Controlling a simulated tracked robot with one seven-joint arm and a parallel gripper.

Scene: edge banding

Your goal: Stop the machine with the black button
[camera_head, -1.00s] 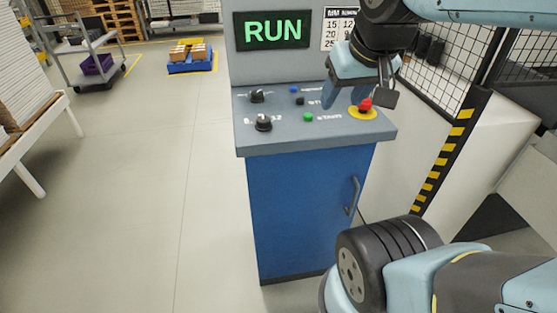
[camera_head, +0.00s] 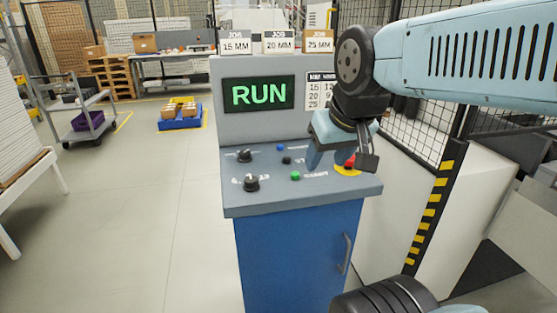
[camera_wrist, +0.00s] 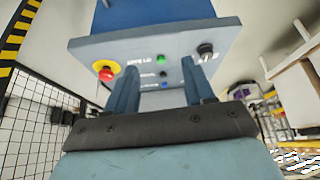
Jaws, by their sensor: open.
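The black button (camera_head: 287,160) sits on the sloping grey panel (camera_head: 262,192), between a blue button (camera_head: 280,147) and a green button (camera_head: 295,176). My gripper (camera_head: 328,160) is over the panel, just right of these buttons. It is open and empty. In the wrist view the panel appears upside down, and the black button (camera_wrist: 163,74) shows between the two spread fingers, beyond the tips (camera_wrist: 163,83). I see no contact with it. The display (camera_head: 263,94) reads RUN in green.
A red emergency button (camera_head: 349,161) on a yellow base is partly hidden by my gripper; it is clear in the wrist view (camera_wrist: 106,75). Two black knobs (camera_head: 251,184) are at the panel's left. Mesh fencing (camera_head: 408,135) and a striped post (camera_head: 430,205) stand to the right.

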